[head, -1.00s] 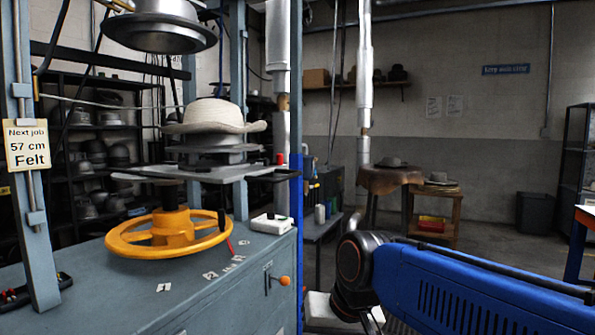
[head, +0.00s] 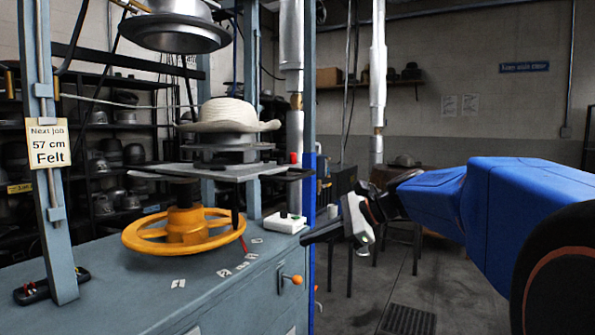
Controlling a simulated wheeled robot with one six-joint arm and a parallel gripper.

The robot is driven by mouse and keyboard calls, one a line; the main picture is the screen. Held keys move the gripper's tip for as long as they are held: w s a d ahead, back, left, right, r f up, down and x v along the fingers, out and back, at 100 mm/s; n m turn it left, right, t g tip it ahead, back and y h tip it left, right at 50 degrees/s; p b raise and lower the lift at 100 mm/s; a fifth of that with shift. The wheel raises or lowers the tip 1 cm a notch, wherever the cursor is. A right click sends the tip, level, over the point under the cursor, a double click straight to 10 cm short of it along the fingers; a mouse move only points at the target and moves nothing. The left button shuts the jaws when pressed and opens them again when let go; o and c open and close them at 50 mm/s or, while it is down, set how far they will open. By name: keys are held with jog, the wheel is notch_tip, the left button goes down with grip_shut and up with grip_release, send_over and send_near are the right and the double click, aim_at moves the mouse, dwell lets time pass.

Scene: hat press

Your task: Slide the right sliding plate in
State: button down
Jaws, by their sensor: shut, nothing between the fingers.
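The hat press has a grey sliding plate (head: 240,172) on its right side, sticking out to the right below the forming block. Its dark front bar or handle (head: 292,175) reaches out past the blue-and-grey post. A cream straw hat (head: 228,114) sits on the block above the plates. My gripper (head: 306,239) is shut and empty, its dark fingers pointing left. How far the plate is from fully in is hard to tell.
An orange handwheel (head: 186,232) lies below the plates on the press bench. A small white box (head: 285,222) stands at the bench's right edge, and a lever with an orange knob (head: 297,279) is on its front. Open floor (head: 350,300) lies to the right.

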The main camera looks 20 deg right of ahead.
jog(key=w+d+r+m+t+y, duration=0.1)
jog(key=w+d+r+m+t, duration=0.25)
jog(key=d+r, duration=0.45)
jog(key=w+d+r+m+t+y, duration=0.1)
jog(key=w+d+r+m+t, duration=0.35)
jog(key=d, duration=0.45)
jog(key=w+a+r+g, duration=0.1)
jog(key=w+a, duration=0.7)
jog(key=w, duration=0.2)
jog(key=shift+w+r+g, duration=0.15)
jog(key=shift+w+g, duration=0.2)
jog(key=shift+g, duration=0.05)
jog(key=shift+a, duration=0.1)
jog(key=x, duration=2.1)
jog(key=shift+w, duration=0.1)
jog(key=shift+w+a, duration=0.3)
jog(key=shift+w, duration=0.15)
jog(key=shift+r, duration=0.1)
